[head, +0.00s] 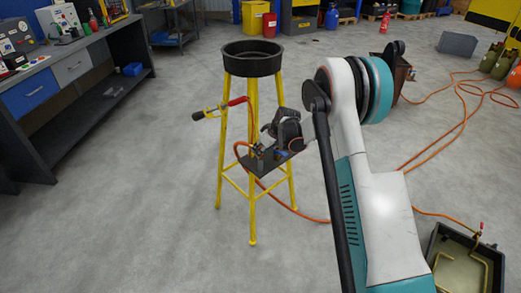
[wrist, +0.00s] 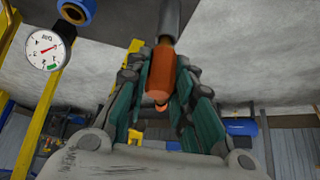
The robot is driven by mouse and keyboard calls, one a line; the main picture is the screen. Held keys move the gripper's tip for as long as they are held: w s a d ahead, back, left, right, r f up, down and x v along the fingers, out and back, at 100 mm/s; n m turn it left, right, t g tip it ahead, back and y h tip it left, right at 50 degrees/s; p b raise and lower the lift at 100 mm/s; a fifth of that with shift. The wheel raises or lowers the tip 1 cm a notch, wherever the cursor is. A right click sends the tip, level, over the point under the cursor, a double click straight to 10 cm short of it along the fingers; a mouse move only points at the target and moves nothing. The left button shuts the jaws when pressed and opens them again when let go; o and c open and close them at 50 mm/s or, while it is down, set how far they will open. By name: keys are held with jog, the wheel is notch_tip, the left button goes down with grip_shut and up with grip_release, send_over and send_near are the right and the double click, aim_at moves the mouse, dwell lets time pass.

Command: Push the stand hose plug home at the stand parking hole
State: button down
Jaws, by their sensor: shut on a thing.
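The yellow tripod stand (head: 253,190) with a black basin (head: 252,60) on top stands mid-floor in the head view. A small dark shelf (head: 262,163) sits low on it. My gripper (head: 283,132) is just above the shelf's right side. In the wrist view my gripper (wrist: 158,85) is shut on an orange cylinder, which seems to be the hose plug (wrist: 159,72). A grey cylindrical part (wrist: 169,18) extends beyond its far end. An orange hose (head: 290,207) runs by the stand. I cannot make out the parking hole or how deep the plug sits.
A pressure gauge (wrist: 43,50) shows close by in the wrist view. A workbench (head: 75,75) is at the left, an open grey crate (head: 465,262) at the lower right. The floor left of the stand is clear.

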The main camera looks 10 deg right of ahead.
jog(key=shift+f+b, duration=0.55)
jog(key=shift+f, duration=0.2)
dwell(0.4)
jog(key=c, duration=1.3)
grip_release()
jog(key=v, duration=1.2)
jog(key=s+a+r+m+h, duration=0.2)
jog(key=s+a+r+m, duration=0.1)
jog(key=s+r, duration=1.5)
jog(key=s+m, duration=0.1)
jog(key=s, duration=0.7)
jog(key=s+f+m+t+h, duration=0.1)
jog(key=s, duration=0.7)
jog(key=s+m, duration=0.1)
jog(key=s, duration=0.6)
jog(key=shift+s+a+f+m+t, duration=0.25)
jog(key=shift+s+m+t, duration=0.05)
jog(key=shift+s+t, duration=0.1)
